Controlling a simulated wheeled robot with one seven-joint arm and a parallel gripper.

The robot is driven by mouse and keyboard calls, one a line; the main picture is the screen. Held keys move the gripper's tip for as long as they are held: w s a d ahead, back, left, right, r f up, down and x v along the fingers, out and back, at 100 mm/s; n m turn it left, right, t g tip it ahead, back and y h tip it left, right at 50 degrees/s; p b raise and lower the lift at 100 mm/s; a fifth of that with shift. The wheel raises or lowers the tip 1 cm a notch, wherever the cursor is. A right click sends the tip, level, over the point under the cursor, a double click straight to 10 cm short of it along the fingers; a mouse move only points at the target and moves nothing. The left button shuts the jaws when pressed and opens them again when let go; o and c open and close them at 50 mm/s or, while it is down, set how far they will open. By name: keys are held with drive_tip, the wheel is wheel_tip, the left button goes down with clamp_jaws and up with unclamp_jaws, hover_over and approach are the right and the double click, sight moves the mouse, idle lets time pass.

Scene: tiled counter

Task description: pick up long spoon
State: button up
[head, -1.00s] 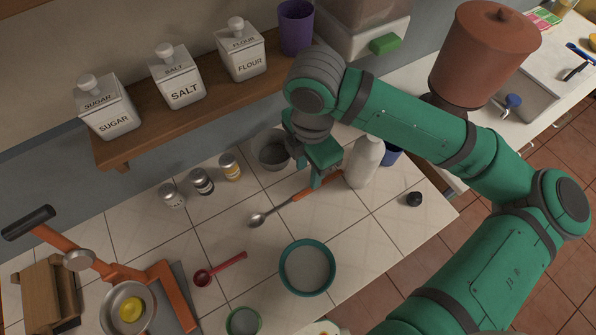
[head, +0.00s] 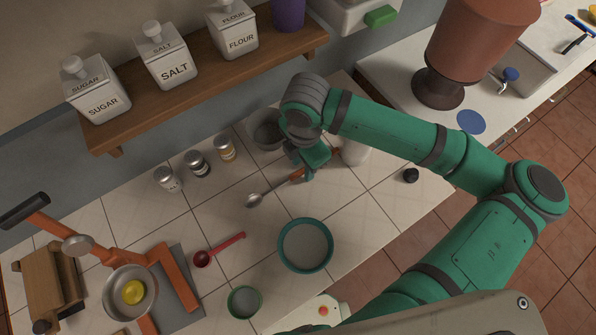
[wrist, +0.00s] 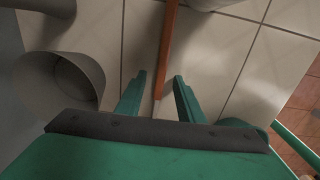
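The long spoon (head: 254,200) lies on the tiled counter, with a metal bowl at the left and an orange-brown handle running up to the right. My gripper (head: 300,174) is over the handle and hides part of it in the head view. In the wrist view the handle (wrist: 168,45) runs down between the fingertips of my gripper (wrist: 160,80). The fingers are apart, with gaps beside the handle. I cannot tell how high the fingertips are above the counter.
A teal bowl (head: 305,245) and a red spoon (head: 225,247) lie nearer the front. Spice jars (head: 198,163) stand at the left.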

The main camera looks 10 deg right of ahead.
drive_tip(key=shift+f, duration=0.15)
clamp_jaws()
